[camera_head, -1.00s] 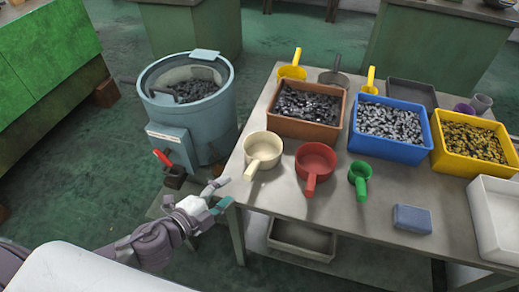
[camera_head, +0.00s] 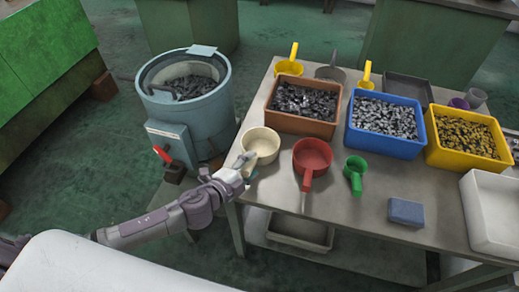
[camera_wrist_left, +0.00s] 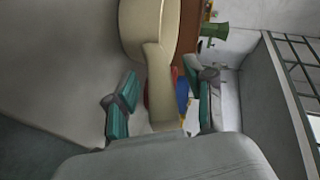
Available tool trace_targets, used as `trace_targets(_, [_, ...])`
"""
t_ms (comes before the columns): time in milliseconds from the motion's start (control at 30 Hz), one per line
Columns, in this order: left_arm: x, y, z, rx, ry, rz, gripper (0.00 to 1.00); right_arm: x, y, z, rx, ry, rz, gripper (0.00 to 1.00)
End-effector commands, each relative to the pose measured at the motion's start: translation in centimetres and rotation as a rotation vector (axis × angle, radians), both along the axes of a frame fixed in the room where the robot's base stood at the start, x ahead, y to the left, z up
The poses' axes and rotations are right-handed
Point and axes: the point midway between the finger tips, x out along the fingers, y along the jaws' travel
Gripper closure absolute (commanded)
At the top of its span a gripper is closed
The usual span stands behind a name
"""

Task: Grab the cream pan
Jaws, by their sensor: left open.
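The cream pan (camera_head: 262,137) sits on the grey table near its left front corner, its handle pointing toward me. My left gripper (camera_head: 245,167) is open at that handle. In the left wrist view the pan's bowl (camera_wrist_left: 150,22) is at the top and its handle (camera_wrist_left: 158,80) runs down between the two teal-padded fingers of my left gripper (camera_wrist_left: 160,105). I cannot tell whether a finger touches the handle. My right gripper is out of view.
A red pan (camera_head: 311,156) and a green scoop (camera_head: 355,172) stand to the right. Brown (camera_head: 303,122), blue (camera_head: 385,143) and yellow (camera_head: 462,165) bins of parts line the table behind. A blue-grey drum machine (camera_head: 203,119) is at the left. A blue block (camera_head: 406,211) lies in front.

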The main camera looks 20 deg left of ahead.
Motion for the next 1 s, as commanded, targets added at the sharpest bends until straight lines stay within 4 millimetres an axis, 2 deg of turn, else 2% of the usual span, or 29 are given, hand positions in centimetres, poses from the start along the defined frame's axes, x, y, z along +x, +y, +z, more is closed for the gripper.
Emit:
trace_targets(100, [0.0,0.0,0.0,0.0,0.0,0.0,0.46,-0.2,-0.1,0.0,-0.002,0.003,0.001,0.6])
trace_targets(133, [0.0,0.0,0.0,0.0,0.0,0.0,0.5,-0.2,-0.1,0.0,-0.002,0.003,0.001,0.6])
trace_targets(433, [0.0,0.0,0.0,0.0,0.0,0.0,1.0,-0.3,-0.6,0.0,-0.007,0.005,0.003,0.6])
trace_targets(833, [0.0,0.0,0.1,0.0,-0.002,0.0,1.0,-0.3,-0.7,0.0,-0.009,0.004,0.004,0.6])
trace_targets(1000, [0.0,0.0,1.0,0.0,-0.003,0.001,1.0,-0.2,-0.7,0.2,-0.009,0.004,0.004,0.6])
